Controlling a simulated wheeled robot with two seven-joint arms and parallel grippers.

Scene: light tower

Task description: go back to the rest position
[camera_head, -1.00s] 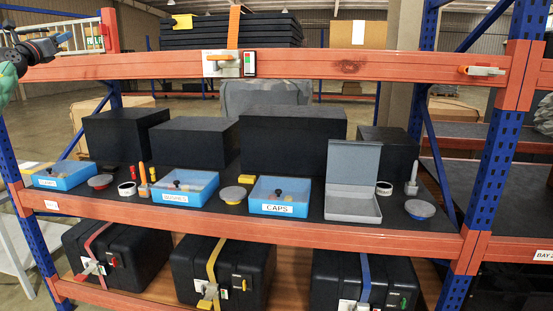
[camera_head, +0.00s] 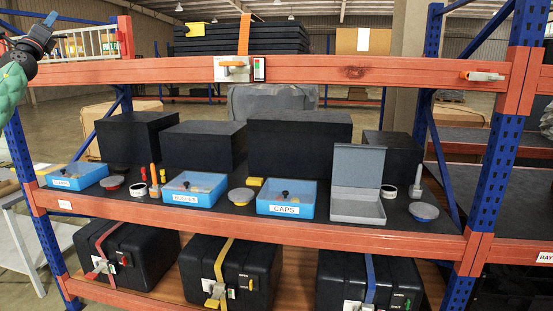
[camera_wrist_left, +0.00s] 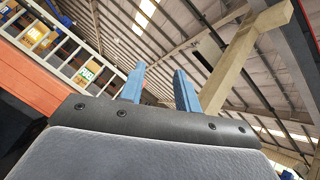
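My left gripper (camera_head: 51,18) is at the upper left of the head view, near the left end of the top shelf beam (camera_head: 300,67). In the left wrist view its two blue fingers (camera_wrist_left: 160,90) point up toward the roof, apart, with nothing between them. My right gripper is in neither view.
The middle shelf holds blue trays, one labelled CAPS (camera_head: 286,210), an open grey case (camera_head: 357,205) and black boxes (camera_head: 300,140). Strapped black cases (camera_head: 229,270) stand below. A pale rail (camera_head: 80,45) stands on the top shelf. Blue posts (camera_head: 490,170) bound the rack.

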